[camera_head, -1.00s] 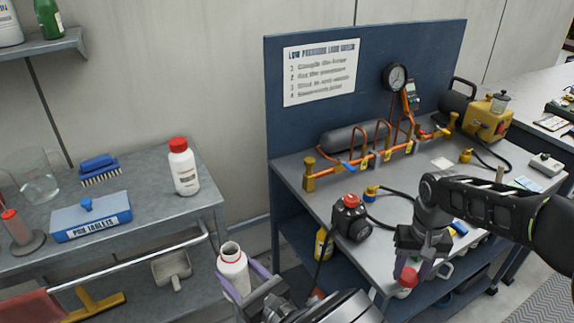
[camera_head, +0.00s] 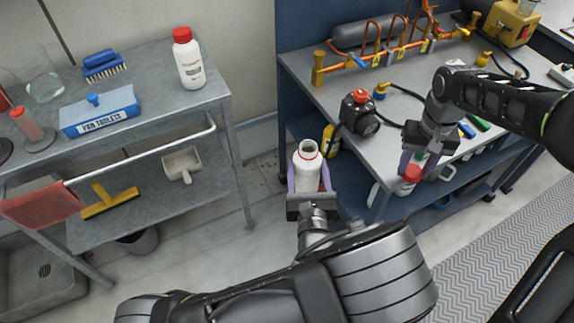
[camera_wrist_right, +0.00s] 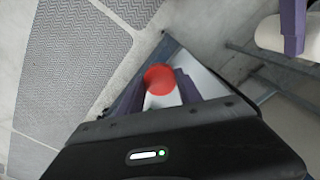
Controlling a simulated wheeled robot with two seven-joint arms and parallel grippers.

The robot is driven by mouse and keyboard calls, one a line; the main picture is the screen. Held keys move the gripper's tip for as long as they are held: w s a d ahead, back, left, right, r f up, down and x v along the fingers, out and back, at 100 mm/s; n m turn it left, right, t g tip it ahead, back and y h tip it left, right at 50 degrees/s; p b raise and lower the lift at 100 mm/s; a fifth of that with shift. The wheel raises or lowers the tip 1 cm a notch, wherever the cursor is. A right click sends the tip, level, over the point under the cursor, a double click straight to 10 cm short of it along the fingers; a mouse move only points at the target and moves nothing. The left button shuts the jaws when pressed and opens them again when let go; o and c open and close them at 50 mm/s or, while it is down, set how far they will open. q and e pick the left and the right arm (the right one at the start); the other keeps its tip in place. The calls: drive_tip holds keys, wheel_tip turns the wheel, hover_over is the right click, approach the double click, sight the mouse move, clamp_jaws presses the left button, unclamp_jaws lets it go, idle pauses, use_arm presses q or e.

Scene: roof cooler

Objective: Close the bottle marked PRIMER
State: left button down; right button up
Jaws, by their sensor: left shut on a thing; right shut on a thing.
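My left gripper (camera_head: 309,184) is shut on a white bottle (camera_head: 307,163). The bottle is upright with its open mouth up, in the gap between the two benches; no label is readable. My right gripper (camera_head: 412,165) is shut on a red cap (camera_head: 411,173), near the workbench's front edge, to the right of the bottle and apart from it. A white shape shows just below the cap; I cannot tell what it belongs to. The red cap (camera_wrist_right: 160,79) shows between the fingers in the right wrist view, with the white bottle (camera_wrist_right: 272,32) at its top right.
Another white bottle (camera_head: 189,62) with a red cap stands on the left cart (camera_head: 215,96); its label is unreadable. A blue box (camera_head: 100,111) and a brush lie beside it. The right workbench (camera_head: 318,92) holds a black pump (camera_head: 358,115), hoses and a manifold.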

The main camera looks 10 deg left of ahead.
use_arm(q)
drive_tip(key=shift+d+h, duration=0.3)
drive_tip(key=shift+d, duration=0.05)
idle(0.3)
